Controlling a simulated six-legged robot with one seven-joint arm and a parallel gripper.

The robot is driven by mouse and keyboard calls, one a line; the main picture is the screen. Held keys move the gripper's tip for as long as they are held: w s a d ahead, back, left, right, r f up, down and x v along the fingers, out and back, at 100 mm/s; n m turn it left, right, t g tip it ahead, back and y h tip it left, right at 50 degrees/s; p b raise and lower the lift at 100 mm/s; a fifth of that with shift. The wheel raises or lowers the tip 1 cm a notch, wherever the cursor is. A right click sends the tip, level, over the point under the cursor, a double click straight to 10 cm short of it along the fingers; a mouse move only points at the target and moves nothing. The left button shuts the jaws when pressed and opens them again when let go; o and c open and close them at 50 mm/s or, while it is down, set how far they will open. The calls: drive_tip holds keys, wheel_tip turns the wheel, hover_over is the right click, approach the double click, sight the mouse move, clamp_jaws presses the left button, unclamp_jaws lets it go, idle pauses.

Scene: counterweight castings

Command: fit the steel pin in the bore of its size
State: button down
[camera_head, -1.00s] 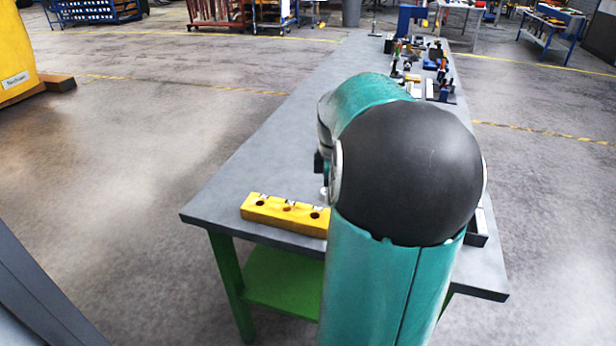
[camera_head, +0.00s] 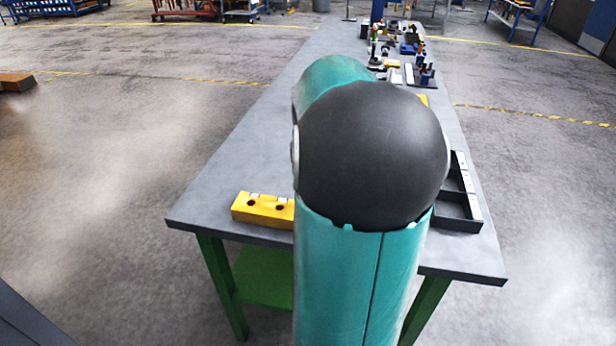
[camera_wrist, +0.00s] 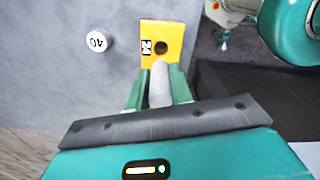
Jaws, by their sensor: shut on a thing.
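The grey steel pin (camera_wrist: 160,88) is between the two green fingers of my gripper (camera_wrist: 160,72), which is shut on it. In the wrist view, the pin points at the end of the yellow block (camera_wrist: 153,30), which shows one dark bore (camera_wrist: 162,47) beside a small number label. I cannot tell if the pin touches the block. The block (camera_head: 262,210) also shows in the head view near the bench's front left edge, with two bores visible and its right end behind my arm. My gripper is hidden there.
A round piece marked 40 (camera_wrist: 97,42) is on the grey bench (camera_head: 225,180), left of the block in the wrist view. A dark divided tray (camera_head: 458,222) sits at the bench's right edge. Tools and fixtures (camera_head: 405,50) crowd the far end. Bare bench lies behind the block.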

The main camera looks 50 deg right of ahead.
drive_tip(key=shift+s+f, duration=0.25)
drive_tip(key=shift+f, duration=0.4)
drive_tip(key=shift+w+f, duration=0.1)
drive_tip(key=shift+f, duration=2.1)
drive_tip(key=shift+f, duration=1.2)
drive_tip(key=c, duration=1.2)
unclamp_jaws()
drive_tip(key=shift+o, duration=0.2)
wheel_tip(320, 180, up, 14)
drive_tip(key=shift+f, duration=0.1)
drive_tip(key=shift+a, duration=0.1)
